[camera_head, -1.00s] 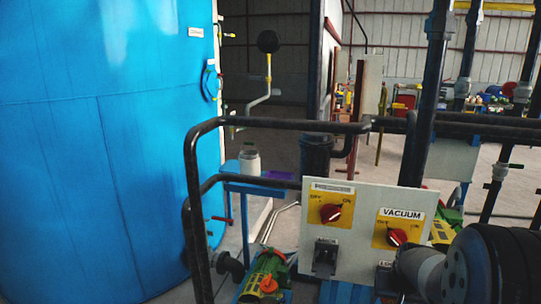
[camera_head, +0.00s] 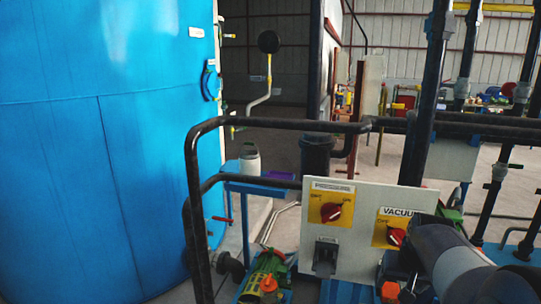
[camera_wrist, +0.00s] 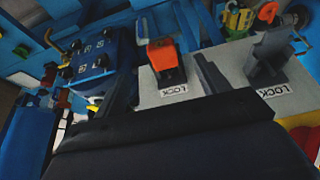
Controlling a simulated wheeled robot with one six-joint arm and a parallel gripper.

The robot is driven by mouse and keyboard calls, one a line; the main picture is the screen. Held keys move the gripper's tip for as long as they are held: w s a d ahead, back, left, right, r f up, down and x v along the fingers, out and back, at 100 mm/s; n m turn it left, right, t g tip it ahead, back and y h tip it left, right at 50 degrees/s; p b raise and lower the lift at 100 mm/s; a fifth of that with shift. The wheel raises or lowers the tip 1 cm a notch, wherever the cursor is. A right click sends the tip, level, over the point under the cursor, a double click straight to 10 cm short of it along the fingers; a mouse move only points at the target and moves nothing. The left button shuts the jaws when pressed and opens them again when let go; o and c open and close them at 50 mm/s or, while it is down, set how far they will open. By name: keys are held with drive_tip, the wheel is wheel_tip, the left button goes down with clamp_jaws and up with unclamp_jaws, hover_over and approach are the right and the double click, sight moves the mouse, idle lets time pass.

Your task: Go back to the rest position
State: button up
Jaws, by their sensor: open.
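My gripper (camera_wrist: 166,62) is open in the wrist view, its dark fingers spread close to the upside-down panel. An orange-red lever (camera_wrist: 166,58) above a LOCK label shows between the fingers; I cannot tell any contact. A second, grey lock lever (camera_wrist: 268,56) is to the right. In the head view my arm comes in from the lower right and covers part of the VACUUM switch (camera_head: 394,236). The pale control panel (camera_head: 368,198) also bears a red PRESSURE knob (camera_head: 332,212) and a grey lock lever (camera_head: 325,258).
A big blue autoclave tank (camera_head: 90,140) fills the left. A green pump with an orange cap (camera_head: 265,278) sits below. A blue box (camera_wrist: 95,62) is left in the wrist view.

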sight(392, 298)
drive_tip(key=x, duration=0.9)
drive_tip(key=shift+w+f, duration=0.1)
drive_tip(key=shift+f, duration=0.15)
drive_tip(key=s, duration=0.2)
drive_tip(key=s+a, duration=0.1)
drive_tip(key=s, duration=0.2)
drive_tip(key=shift+a+r, duration=0.15)
drive_tip(key=shift+r, duration=0.05)
